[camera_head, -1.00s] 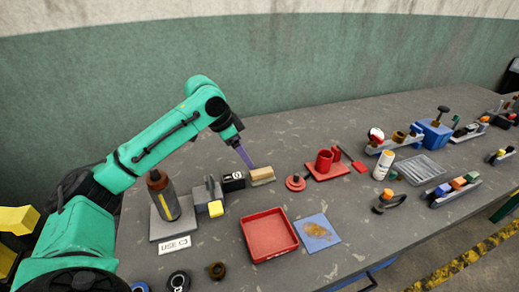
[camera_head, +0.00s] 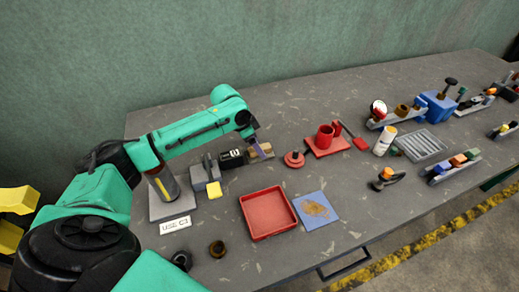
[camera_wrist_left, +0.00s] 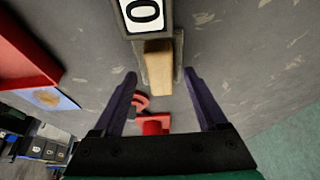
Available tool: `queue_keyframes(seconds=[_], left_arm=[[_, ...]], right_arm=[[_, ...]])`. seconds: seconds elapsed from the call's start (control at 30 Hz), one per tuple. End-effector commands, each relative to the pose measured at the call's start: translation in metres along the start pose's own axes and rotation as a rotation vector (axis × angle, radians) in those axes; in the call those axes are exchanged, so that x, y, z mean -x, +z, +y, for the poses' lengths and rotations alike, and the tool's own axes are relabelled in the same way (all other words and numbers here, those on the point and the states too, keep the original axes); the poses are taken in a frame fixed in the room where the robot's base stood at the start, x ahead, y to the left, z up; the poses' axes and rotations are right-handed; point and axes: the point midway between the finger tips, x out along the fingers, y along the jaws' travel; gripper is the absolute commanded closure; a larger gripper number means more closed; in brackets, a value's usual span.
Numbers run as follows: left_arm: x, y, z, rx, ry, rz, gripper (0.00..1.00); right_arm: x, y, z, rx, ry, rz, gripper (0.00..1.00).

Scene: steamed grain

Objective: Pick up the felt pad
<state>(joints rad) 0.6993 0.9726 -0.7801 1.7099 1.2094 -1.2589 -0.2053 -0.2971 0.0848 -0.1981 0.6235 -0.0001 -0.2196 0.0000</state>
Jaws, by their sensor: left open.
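A tan block (camera_head: 266,148), which looks like the felt pad, sits in a small grey holder beside a black counter box (camera_head: 231,158). My left gripper (camera_head: 256,150) is at the block and partly covers it in the head view. In the left wrist view the tan block (camera_wrist_left: 158,68) appears between the two open purple fingers (camera_wrist_left: 160,75), with a gap on each side. I cannot tell how far down the fingers reach around it. Nothing is gripped. My right gripper is not in view.
A grey block with a yellow part (camera_head: 207,174) and a dark bottle (camera_head: 164,184) stand to the left, the bottle partly behind my arm. A blue mat (camera_head: 316,211) lies beside the tray.

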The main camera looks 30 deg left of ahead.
Motion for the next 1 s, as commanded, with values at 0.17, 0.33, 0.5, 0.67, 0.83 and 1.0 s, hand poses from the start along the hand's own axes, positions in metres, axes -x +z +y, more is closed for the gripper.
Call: queue_keyframes(seconds=[0.17, 0.33, 0.5, 0.67, 0.83, 1.0], left_arm=[[-0.005, 0.0, 0.0, -0.001, -0.002, 0.001, 0.25], [-0.005, 0.0, 0.0, 0.0, -0.002, 0.0, 0.67], [-0.004, 0.0, -0.001, 0.0, -0.002, 0.001, 1.0], [-0.004, 0.0, -0.001, 0.0, -0.002, 0.001, 1.0], [0.004, -0.004, -0.001, 0.0, -0.002, 0.002, 1.0], [0.034, -0.017, -0.001, -0.002, -0.004, 0.005, 1.0]], right_arm=[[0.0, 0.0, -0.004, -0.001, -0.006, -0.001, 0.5], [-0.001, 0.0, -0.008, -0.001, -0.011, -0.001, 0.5], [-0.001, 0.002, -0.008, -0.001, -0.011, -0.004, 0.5], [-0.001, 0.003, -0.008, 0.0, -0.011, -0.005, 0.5], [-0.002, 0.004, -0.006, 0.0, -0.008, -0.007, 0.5], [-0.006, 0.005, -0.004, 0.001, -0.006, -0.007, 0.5]])
